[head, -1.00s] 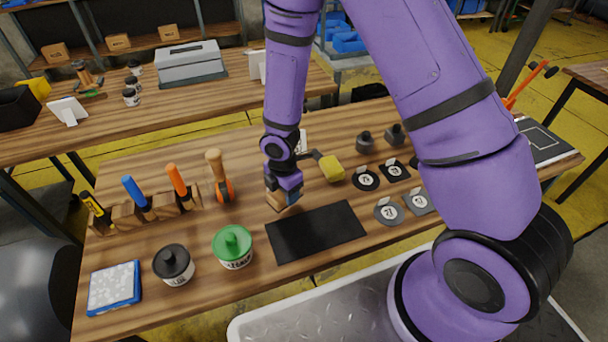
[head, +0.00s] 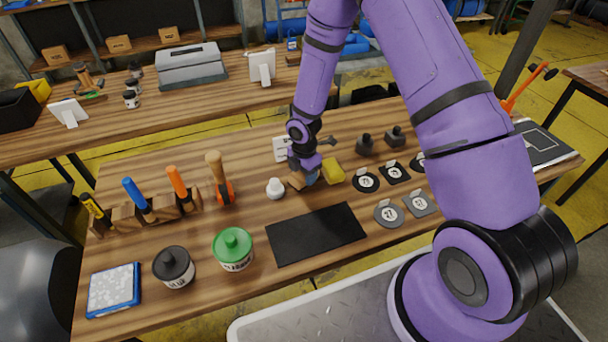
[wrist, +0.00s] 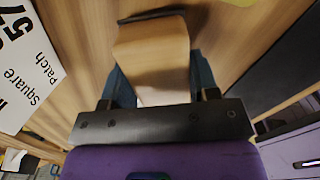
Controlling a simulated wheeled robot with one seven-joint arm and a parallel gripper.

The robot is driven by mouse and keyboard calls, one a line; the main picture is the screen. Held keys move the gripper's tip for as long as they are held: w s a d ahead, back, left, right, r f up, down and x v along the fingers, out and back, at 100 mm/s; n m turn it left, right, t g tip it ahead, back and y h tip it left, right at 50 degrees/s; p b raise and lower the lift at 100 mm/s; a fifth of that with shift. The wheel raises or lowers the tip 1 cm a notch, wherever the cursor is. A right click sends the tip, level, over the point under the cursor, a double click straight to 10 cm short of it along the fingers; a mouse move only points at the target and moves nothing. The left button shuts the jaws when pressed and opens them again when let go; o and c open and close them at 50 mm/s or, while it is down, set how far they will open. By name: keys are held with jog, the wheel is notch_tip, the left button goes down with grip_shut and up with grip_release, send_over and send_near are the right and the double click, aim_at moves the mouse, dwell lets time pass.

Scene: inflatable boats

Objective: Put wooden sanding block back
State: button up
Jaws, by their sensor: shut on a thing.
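The wooden sanding block (wrist: 152,55) is a pale wooden piece with a dark layer along its far edge in the wrist view. My gripper (wrist: 157,85) is shut on it, with a blue-grey finger on each side. In the head view my gripper (head: 306,176) is over the middle of the near workbench, behind the black mat (head: 315,234). A small part of the block (head: 296,181) shows at its left; the rest is hidden by the gripper. I cannot tell whether the block touches the bench.
A white bottle (head: 275,188) stands just left of my gripper and a yellow block (head: 333,172) lies close to its right. A white sign (head: 282,150) is behind. Round and square patches (head: 389,213) lie to the right; green (head: 233,249) and black (head: 173,266) lidded tins stand front left.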

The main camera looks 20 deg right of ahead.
jog(key=shift+f, duration=0.35)
jog(key=shift+f, duration=0.15)
jog(key=o, duration=1.1)
